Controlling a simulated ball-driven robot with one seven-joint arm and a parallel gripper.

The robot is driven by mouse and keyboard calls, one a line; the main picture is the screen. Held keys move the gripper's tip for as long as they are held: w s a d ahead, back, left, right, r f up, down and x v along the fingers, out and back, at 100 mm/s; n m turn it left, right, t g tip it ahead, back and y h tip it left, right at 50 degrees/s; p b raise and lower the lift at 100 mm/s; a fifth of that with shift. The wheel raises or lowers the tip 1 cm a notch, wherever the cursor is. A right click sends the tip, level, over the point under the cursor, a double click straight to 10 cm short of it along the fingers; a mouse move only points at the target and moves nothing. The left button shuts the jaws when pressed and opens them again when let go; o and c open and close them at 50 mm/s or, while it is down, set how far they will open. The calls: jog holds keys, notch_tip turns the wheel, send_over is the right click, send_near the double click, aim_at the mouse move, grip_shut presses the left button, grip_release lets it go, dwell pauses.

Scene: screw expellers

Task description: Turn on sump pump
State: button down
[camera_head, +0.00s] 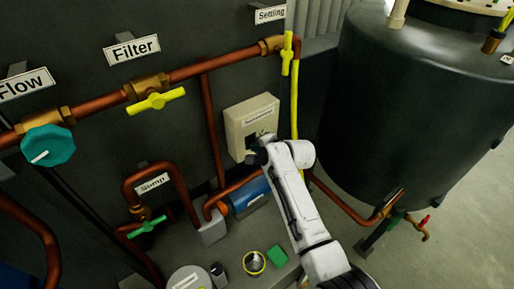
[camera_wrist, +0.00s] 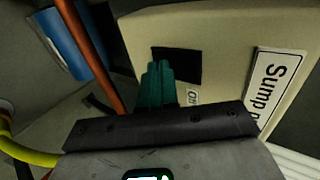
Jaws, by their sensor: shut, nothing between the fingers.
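The sump pump control box (camera_head: 239,117) is cream and fixed to the dark wall. In the wrist view the box (camera_wrist: 220,28) carries a "Sump P…" label (camera_wrist: 272,85), partly cut off, a black rectangular switch panel (camera_wrist: 185,66) and a small "ON" label (camera_wrist: 193,97). My gripper (camera_head: 257,151) is at the lower front of the box. In the wrist view my gripper's green fingers (camera_wrist: 157,68) are together and empty, over the left part of the black panel. I cannot tell whether they touch it. The fingers hide part of the panel.
A blue pump (camera_head: 247,196) sits below the box. Copper pipes (camera_head: 211,130) run left of it, with a green valve (camera_head: 147,226) by the "Sump" sign (camera_head: 152,182). A yellow valve handle (camera_head: 288,55) is above right. A large dark tank (camera_head: 410,110) stands right.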

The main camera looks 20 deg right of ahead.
jog(key=shift+w+r, duration=0.1)
dwell(0.3)
jog(key=shift+r+p, duration=0.7)
jog(key=shift+p, duration=0.1)
